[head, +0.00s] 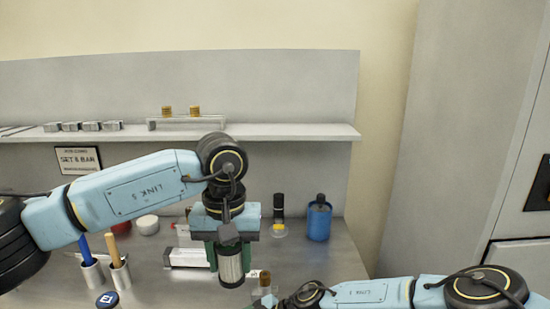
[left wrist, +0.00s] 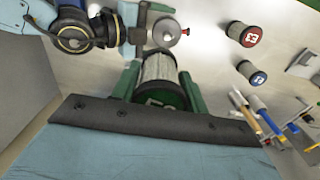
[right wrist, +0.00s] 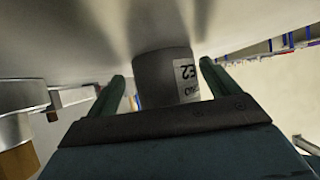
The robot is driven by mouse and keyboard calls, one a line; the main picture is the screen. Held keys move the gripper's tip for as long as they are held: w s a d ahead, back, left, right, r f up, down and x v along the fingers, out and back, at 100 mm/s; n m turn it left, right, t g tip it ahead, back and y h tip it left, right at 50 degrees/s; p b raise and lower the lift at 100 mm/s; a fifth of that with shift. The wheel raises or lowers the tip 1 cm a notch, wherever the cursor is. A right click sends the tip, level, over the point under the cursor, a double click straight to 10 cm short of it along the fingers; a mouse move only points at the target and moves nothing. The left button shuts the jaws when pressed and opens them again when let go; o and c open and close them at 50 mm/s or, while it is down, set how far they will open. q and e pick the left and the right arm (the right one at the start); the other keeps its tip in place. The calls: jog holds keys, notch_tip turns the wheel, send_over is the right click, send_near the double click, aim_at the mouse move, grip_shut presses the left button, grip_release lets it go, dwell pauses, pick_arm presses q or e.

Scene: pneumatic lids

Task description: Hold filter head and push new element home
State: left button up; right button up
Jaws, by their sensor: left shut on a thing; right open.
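My left gripper (head: 231,240) is shut on a pleated grey filter element (head: 231,268) and holds it pointing down over the bench. In the left wrist view the element (left wrist: 158,68) sits between the green fingers, its dark green lettered end cap towards the camera. In the right wrist view my right gripper (right wrist: 163,80) is open, fingers either side of a grey cylinder (right wrist: 163,78) labelled E2. Whether this cylinder is the filter head I cannot tell.
A blue container (head: 319,222) stands at the back right of the bench. Two elements, red-capped (left wrist: 243,34) and blue-capped (left wrist: 251,73), stand nearby. Cups with blue (head: 86,250) and orange-handled (head: 114,250) tools are at left. A shelf (head: 280,131) runs behind.

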pick_arm(q)
jog(key=shift+r+p, duration=0.35)
jog(key=shift+r, duration=0.1)
pick_arm(e)
jog(key=shift+s, duration=0.3)
pick_arm(q)
jog(key=shift+r+p, duration=0.25)
jog(key=shift+p, duration=0.05)
pick_arm(e)
jog(key=c, duration=1)
jog(key=shift+s+d+f, duration=0.1)
jog(key=shift+s+f, duration=0.05)
jog(key=shift+f, duration=0.15)
dwell(0.3)
pick_arm(q)
jog(key=shift+m, duration=0.3)
jog(key=f, duration=0.2)
jog(key=a+f, duration=0.1)
jog(key=s+f, duration=0.1)
jog(key=f, duration=0.1)
jog(key=shift+s+a+f, duration=0.1)
jog(key=shift+a+f, duration=0.1)
jog(key=shift+f, duration=0.15)
